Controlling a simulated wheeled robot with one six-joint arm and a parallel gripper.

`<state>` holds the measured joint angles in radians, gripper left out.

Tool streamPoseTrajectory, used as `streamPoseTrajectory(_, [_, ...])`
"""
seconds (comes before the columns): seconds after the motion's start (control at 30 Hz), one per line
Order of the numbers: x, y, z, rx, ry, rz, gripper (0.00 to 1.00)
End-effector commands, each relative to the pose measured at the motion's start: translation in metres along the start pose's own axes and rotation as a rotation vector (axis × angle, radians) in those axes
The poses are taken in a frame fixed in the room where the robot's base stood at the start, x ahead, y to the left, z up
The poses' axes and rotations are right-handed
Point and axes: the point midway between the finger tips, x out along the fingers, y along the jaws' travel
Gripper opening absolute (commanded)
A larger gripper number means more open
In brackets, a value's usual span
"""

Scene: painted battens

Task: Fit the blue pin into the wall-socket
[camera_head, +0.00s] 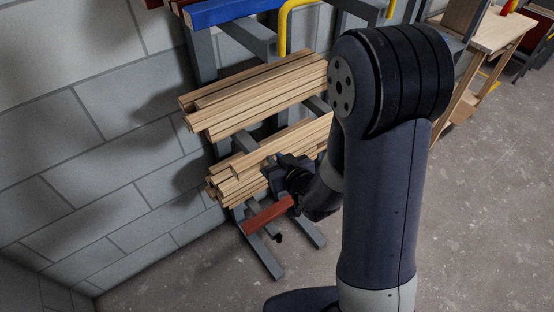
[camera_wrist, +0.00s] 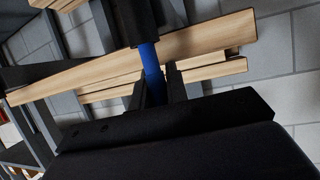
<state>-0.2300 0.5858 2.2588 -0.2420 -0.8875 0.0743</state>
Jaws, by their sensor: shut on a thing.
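The blue pin (camera_wrist: 151,62) shows in the wrist view between the two dark fingers of my gripper (camera_wrist: 157,78), which is shut on it. The pin's upper end meets a black block-like part (camera_wrist: 137,22) at the top of the wrist view. This part may be the wall-socket. I cannot tell whether the pin's end is inside it or only in front of it. In the head view my gripper (camera_head: 285,166) is small and dark beside the lower stack of battens, and the pin cannot be made out there.
Bare wood battens lie in an upper stack (camera_head: 255,95) and a lower stack (camera_head: 235,175) on a grey metal rack (camera_head: 257,258) against a block wall. A red batten (camera_head: 268,214) sits low on the rack. A blue batten (camera_head: 225,11) lies higher. Open floor lies right.

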Motion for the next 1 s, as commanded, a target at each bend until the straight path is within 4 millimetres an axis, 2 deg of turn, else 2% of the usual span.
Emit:
streamPoseTrajectory(0.2, [0.002, 0.000, 0.004, 0.000, 0.001, 0.000, 0.00])
streamPoseTrajectory(0.23, [0.001, 0.000, 0.003, 0.000, 0.000, 0.000, 0.17])
streamPoseTrajectory(0.47, [0.001, 0.000, 0.003, 0.000, 0.000, 0.000, 0.36])
streamPoseTrajectory(0.83, [-0.001, 0.000, -0.002, 0.000, -0.001, 0.000, 0.37])
streamPoseTrajectory(1.0, [-0.018, 0.001, 0.000, 0.000, 0.001, 0.002, 0.37])
